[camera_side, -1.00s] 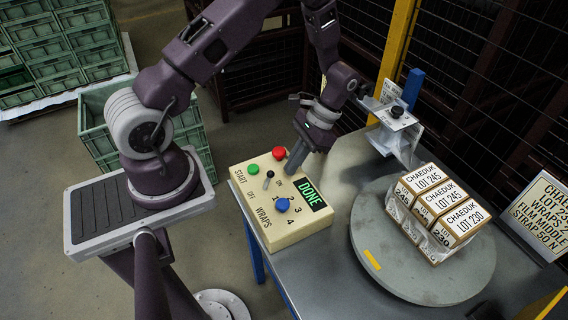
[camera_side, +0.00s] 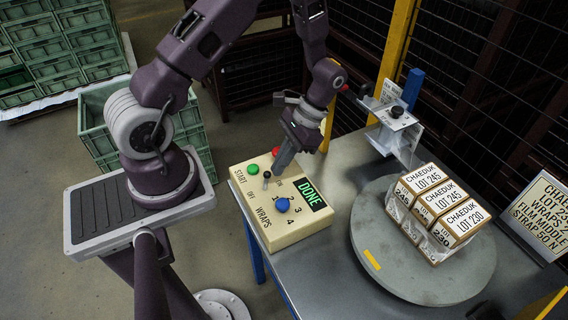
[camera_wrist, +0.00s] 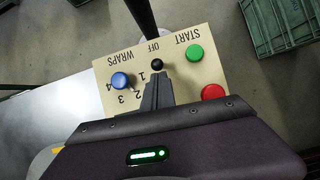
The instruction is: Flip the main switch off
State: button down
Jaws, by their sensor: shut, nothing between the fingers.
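The main switch is a small toggle with a black ball tip (camera_side: 267,174) on the cream control box (camera_side: 290,238). It stands between the words OFF and ON, and it also shows in the wrist view (camera_wrist: 157,65). My gripper (camera_side: 276,173) is shut and empty, with its fingertips right beside the toggle on its ON-label side. In the wrist view the shut fingers (camera_wrist: 157,85) end just short of the black ball; I cannot tell whether they touch it. The fingers partly hide the ON label.
The box also carries a green START button (camera_side: 253,169), a red button (camera_side: 279,152), a blue WRAPS knob (camera_side: 283,205) and a display reading DONE (camera_side: 311,194). A round turntable (camera_side: 385,267) with wrapped cartons (camera_side: 437,208) stands to the right. A bracket (camera_side: 397,135) stands behind.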

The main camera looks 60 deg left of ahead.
jog(key=shift+s+r, duration=0.3)
jog(key=shift+s, duration=0.55)
jog(key=shift+s+r, duration=0.3)
jog(key=shift+s, duration=0.5)
jog(key=shift+r, duration=0.1)
jog(key=shift+r, duration=0.75)
jog(key=w+r, duration=0.1)
jog(key=w, duration=0.2)
notch_tip(320, 180, up, 11)
send_over(268, 172)
jog(key=w, duration=0.1)
jog(key=shift+w+d+f, duration=0.1)
jog(key=shift+d+f, duration=0.1)
jog(key=shift+d, duration=0.1)
